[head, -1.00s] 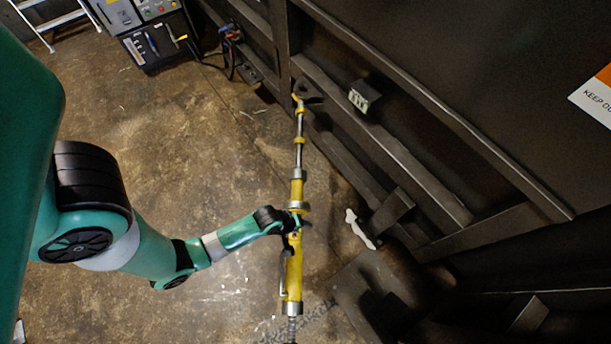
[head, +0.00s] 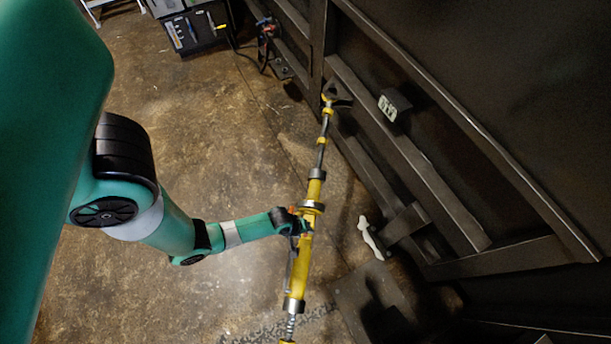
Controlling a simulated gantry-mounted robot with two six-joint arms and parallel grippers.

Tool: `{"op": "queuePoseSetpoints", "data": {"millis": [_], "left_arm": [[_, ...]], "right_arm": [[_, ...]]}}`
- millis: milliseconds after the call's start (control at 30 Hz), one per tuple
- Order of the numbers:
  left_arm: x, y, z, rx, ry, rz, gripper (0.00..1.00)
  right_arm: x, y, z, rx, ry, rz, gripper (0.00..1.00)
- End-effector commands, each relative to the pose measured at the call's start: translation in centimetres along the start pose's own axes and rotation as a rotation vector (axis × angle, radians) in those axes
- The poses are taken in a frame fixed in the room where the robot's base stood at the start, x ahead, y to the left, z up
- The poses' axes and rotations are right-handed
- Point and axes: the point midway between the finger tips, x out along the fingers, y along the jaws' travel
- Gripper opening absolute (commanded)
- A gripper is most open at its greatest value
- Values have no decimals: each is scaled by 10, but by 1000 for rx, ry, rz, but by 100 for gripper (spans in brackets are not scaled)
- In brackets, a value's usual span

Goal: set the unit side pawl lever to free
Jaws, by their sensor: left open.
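A long yellow ratchet turnbuckle (head: 306,250) with grey collars runs from the bottom of the head view up to a yellow end fitting (head: 328,101) at the dark steel wall. My left gripper (head: 306,226) is open at the turnbuckle's middle, just below a grey collar (head: 312,207). A small orange-red part shows beside its fingertips; I cannot tell whether it is the pawl lever or whether the fingers touch it. The pawl's setting cannot be read. A thin dark handle lies along the body's left side. My right gripper is not in view.
The ribbed dark wall (head: 440,100) fills the right side, with a small box (head: 394,104) on it. A white-edged bracket (head: 371,238) juts out right of the turnbuckle. Bare concrete floor lies left; a control cabinet (head: 192,28) stands at the top.

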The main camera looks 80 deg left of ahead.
Motion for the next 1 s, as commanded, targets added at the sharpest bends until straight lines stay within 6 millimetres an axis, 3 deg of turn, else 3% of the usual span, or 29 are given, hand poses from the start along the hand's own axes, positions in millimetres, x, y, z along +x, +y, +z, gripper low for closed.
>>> {"op": "queuePoseSetpoints", "data": {"millis": [100, 400, 700, 1000], "left_arm": [[15, 0, 0, 0, 0, 1, 50], [17, 0, 0, 0, 0, 1, 50], [17, 0, 0, 0, 0, 1, 0], [17, 0, 0, 0, 0, 1, 0]], "right_arm": [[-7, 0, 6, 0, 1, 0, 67], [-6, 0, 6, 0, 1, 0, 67], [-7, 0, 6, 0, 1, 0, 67], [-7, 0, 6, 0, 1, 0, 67]]}}
